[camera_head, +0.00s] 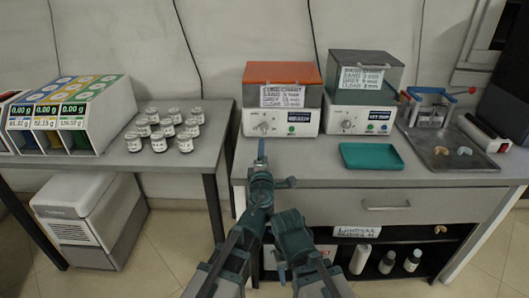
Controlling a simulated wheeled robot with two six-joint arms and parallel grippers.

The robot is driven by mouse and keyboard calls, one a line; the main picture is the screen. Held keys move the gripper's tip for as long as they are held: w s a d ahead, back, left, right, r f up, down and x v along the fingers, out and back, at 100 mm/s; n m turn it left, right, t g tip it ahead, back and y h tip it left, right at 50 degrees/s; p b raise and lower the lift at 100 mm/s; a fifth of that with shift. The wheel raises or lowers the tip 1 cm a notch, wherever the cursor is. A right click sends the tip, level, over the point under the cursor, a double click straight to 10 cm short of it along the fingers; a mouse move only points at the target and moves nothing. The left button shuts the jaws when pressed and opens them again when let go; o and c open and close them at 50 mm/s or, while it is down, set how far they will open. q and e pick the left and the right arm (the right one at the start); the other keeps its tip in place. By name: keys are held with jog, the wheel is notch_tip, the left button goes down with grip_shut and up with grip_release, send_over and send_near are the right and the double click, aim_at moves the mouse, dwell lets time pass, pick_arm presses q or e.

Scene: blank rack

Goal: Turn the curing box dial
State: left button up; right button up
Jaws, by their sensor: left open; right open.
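Two similar white-based boxes stand side by side on the right bench. The left box (283,86) has an orange lid, and its dial (263,127) is on the left of its front panel. The right box (363,85) has a dark grey lid and its own dial (347,124). Both carry handwritten time labels, too small to read surely. My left gripper (262,152) points up toward the orange-lidded box, just below its dial in the picture; it is open and empty. My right gripper (289,222) is lower, in front of the bench, open; its fingers are hard to make out.
A green tray (371,156) lies before the grey-lidded box. Several jars (165,128) and a dispenser (77,114) stand on the left table. A drawer (385,206) is below the bench.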

pick_arm(q)
jog(key=n, duration=0.3)
jog(key=shift+n, duration=0.3)
jog(key=n, duration=0.9)
jog(key=shift+n, duration=0.4)
jog(key=n, duration=1.4)
jog(key=shift+n, duration=0.4)
jog(key=n, duration=0.7)
jog(key=shift+n, duration=0.4)
